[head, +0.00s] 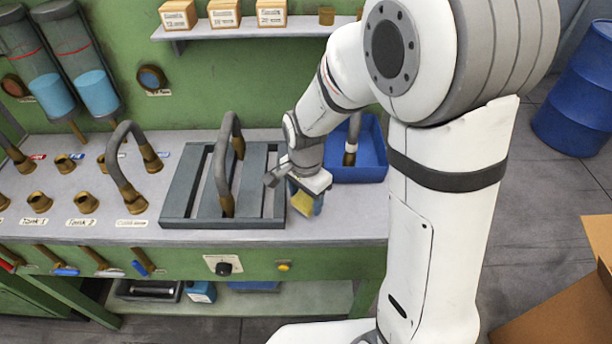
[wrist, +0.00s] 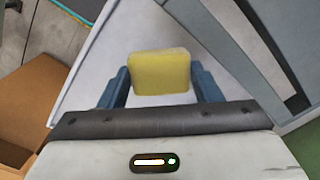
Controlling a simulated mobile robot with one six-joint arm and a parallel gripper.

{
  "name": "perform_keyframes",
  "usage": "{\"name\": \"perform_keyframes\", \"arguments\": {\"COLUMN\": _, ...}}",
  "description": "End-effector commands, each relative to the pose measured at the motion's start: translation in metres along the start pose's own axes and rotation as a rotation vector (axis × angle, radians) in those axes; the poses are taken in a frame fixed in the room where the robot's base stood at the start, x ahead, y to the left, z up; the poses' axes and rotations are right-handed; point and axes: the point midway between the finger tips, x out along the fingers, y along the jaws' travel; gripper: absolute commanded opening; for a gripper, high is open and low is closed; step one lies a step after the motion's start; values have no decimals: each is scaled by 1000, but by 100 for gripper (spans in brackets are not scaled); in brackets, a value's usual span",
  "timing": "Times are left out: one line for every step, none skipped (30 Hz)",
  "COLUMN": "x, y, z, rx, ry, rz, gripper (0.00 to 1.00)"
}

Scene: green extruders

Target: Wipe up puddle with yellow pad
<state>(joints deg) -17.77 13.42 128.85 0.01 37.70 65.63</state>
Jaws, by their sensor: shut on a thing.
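My gripper (head: 307,198) is over the right part of the grey workbench top (head: 345,222), just right of the dark slatted rack. It is shut on the yellow pad (head: 301,204), which points down towards the bench. In the wrist view the yellow pad (wrist: 160,72) sits between the two blue fingers of my gripper (wrist: 162,84), above the pale bench surface. I cannot tell whether the pad touches the bench. I cannot make out a puddle in either view; the arm and gripper hide part of the bench.
The slatted rack (head: 180,222) has a bent grey hose on it. A blue tray (head: 370,172) with a hose end stands behind my gripper. More pipes and brass sockets (head: 86,202) fill the left. A cardboard box (head: 560,300) and blue barrel (head: 575,110) stand right.

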Motion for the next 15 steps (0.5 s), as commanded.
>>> {"name": "perform_keyframes", "arguments": {"x": -8, "y": 0, "z": -1, "rx": 2, "ry": 0, "rz": 0, "gripper": 37}}
{"name": "perform_keyframes", "arguments": {"x": -11, "y": 1, "z": -1, "rx": 2, "ry": 0, "rz": 0, "gripper": 37}}
{"name": "perform_keyframes", "arguments": {"x": -14, "y": 1, "z": -1, "rx": 3, "ry": 0, "rz": 0, "gripper": 37}}
{"name": "perform_keyframes", "arguments": {"x": -17, "y": 1, "z": -2, "rx": 4, "ry": 0, "rz": 0, "gripper": 37}}
{"name": "perform_keyframes", "arguments": {"x": -20, "y": 1, "z": -2, "rx": 5, "ry": 0, "rz": 1, "gripper": 37}}
{"name": "perform_keyframes", "arguments": {"x": -23, "y": 1, "z": -2, "rx": 6, "ry": 0, "rz": 0, "gripper": 37}}
{"name": "perform_keyframes", "arguments": {"x": -26, "y": 1, "z": -2, "rx": 6, "ry": 0, "rz": 0, "gripper": 37}}
{"name": "perform_keyframes", "arguments": {"x": -29, "y": 1, "z": -3, "rx": 7, "ry": 0, "rz": 0, "gripper": 37}}
{"name": "perform_keyframes", "arguments": {"x": -32, "y": 1, "z": -3, "rx": 7, "ry": 0, "rz": 0, "gripper": 37}}
{"name": "perform_keyframes", "arguments": {"x": -35, "y": 1, "z": -3, "rx": 8, "ry": 0, "rz": 0, "gripper": 37}}
{"name": "perform_keyframes", "arguments": {"x": -38, "y": 1, "z": -3, "rx": 8, "ry": 0, "rz": -1, "gripper": 37}}
{"name": "perform_keyframes", "arguments": {"x": -41, "y": 1, "z": -4, "rx": 9, "ry": 1, "rz": -1, "gripper": 37}}
{"name": "perform_keyframes", "arguments": {"x": -44, "y": 2, "z": -4, "rx": 9, "ry": 1, "rz": -1, "gripper": 37}}
{"name": "perform_keyframes", "arguments": {"x": -47, "y": 2, "z": -4, "rx": 10, "ry": 1, "rz": -1, "gripper": 37}}
{"name": "perform_keyframes", "arguments": {"x": -50, "y": 2, "z": -4, "rx": 10, "ry": 0, "rz": -1, "gripper": 37}}
